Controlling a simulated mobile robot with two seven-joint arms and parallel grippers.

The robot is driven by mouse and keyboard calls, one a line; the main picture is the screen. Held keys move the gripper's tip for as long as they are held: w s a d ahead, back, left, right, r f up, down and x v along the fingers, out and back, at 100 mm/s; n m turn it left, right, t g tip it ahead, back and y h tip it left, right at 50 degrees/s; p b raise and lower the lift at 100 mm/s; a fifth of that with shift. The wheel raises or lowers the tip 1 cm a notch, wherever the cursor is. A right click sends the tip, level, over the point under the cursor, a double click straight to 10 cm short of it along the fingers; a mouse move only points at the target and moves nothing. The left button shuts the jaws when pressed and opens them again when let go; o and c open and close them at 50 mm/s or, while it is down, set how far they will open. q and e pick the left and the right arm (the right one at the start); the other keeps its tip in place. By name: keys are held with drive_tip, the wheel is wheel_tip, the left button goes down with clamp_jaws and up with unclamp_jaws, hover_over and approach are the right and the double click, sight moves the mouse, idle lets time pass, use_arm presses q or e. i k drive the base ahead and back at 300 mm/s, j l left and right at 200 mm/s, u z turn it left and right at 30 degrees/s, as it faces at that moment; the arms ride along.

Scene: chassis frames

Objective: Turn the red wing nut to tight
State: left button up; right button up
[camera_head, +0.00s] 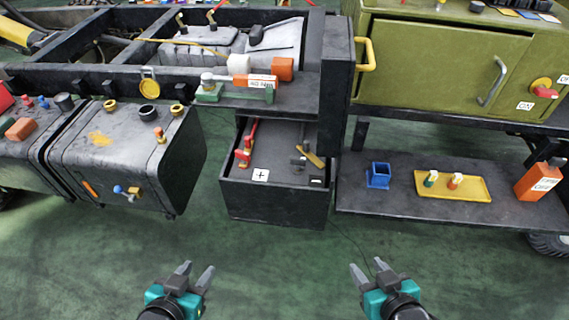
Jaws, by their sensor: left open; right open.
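A small red part (243,156), which looks like the red wing nut, sits with a red strip at the left inside the open black box (275,205), above a white plus label (261,175). It is too small to tell its exact shape or how tight it is. My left gripper (197,269) is open and empty, in front of the box and to its left. My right gripper (367,267) is open and empty, in front and to the right. Both are well apart from the box.
A black and yellow part (310,155) lies at the box's right. A grey tank (125,155) stands left. A low shelf (400,200) at right holds a blue holder (379,175), a yellow tray (480,188) and an orange box (536,182). The green floor (270,270) between my grippers is clear.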

sight(244, 158)
drive_tip(key=j+u, duration=0.25)
drive_tip(key=i+j+u, duration=0.25)
drive_tip(key=j, duration=0.15)
drive_tip(key=j+u, duration=0.25)
drive_tip(key=i+j, duration=0.05)
drive_tip(key=j, duration=0.05)
